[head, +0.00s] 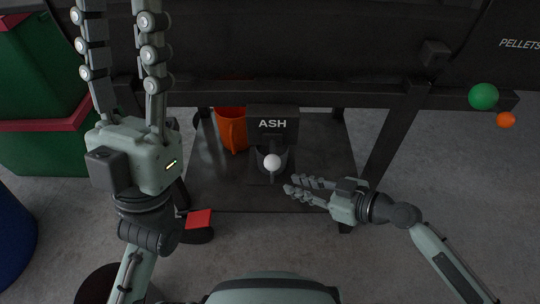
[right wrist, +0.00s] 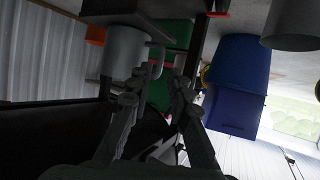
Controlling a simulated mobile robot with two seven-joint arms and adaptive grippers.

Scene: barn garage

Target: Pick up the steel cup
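The steel cup (head: 283,161) is dark grey and stands on the low shelf below the ASH box, with its handle toward me. A white ball (head: 272,162) shows at its mouth. In the right wrist view the cup (right wrist: 122,50) appears ahead, with its handle near and between the fingertips. My right gripper (head: 292,186) is to the right of the cup and a little nearer me; its fingers are apart and empty, and it also shows in the right wrist view (right wrist: 156,88). My left gripper (head: 115,15) is high at the left, with fingers apart and nothing between them.
An orange cup (head: 230,126) stands left of the ASH box (head: 272,124). The dark shelf (head: 325,165) has bare room at right. A leg (head: 398,130) of the black grill stands right of it. Green (head: 483,96) and orange balls (head: 506,120) are at far right.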

